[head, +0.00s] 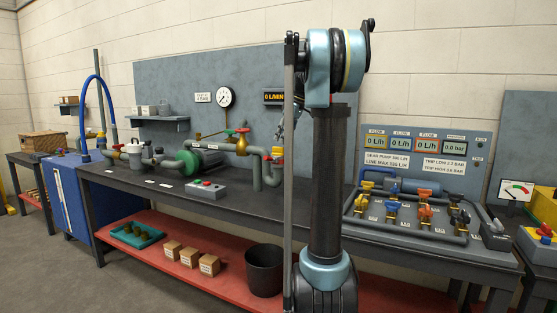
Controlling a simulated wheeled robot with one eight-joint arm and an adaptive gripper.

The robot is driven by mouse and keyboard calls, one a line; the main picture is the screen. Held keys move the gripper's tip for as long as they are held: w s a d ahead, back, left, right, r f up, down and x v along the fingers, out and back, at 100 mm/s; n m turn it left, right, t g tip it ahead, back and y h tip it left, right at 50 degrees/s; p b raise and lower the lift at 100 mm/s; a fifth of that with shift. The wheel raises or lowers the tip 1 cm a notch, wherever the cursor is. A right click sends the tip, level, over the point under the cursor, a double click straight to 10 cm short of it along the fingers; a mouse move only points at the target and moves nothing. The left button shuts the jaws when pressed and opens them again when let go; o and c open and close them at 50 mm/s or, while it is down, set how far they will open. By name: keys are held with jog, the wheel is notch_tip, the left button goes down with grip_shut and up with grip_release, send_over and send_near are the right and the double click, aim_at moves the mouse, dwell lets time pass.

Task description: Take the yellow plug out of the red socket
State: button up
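I cannot clearly make out a yellow plug or a red socket. At the right edge, a small yellow-and-grey unit (537,246) on the right bench carries red, blue and yellow parts too small to tell apart, and the picture edge cuts it off. My arm stands upright in the middle of the view. A small grey metal piece (282,122) shows just left of its upper part and may be my gripper, mostly hidden behind the arm. I cannot see its fingers clearly or whether it holds anything.
A long dark bench (160,180) carries pipes, a green motor (205,160) and a grey button box (205,189). Right of my arm is a valve panel (410,232) with coloured handles. A dial meter (516,190) stands farther right. A black bin (264,270) sits on the red lower shelf.

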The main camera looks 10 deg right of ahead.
aim_at(278, 156)
jog(key=shift+x, duration=2.35)
jog(key=shift+a, duration=0.1)
jog(key=shift+c, duration=0.6)
grip_shut()
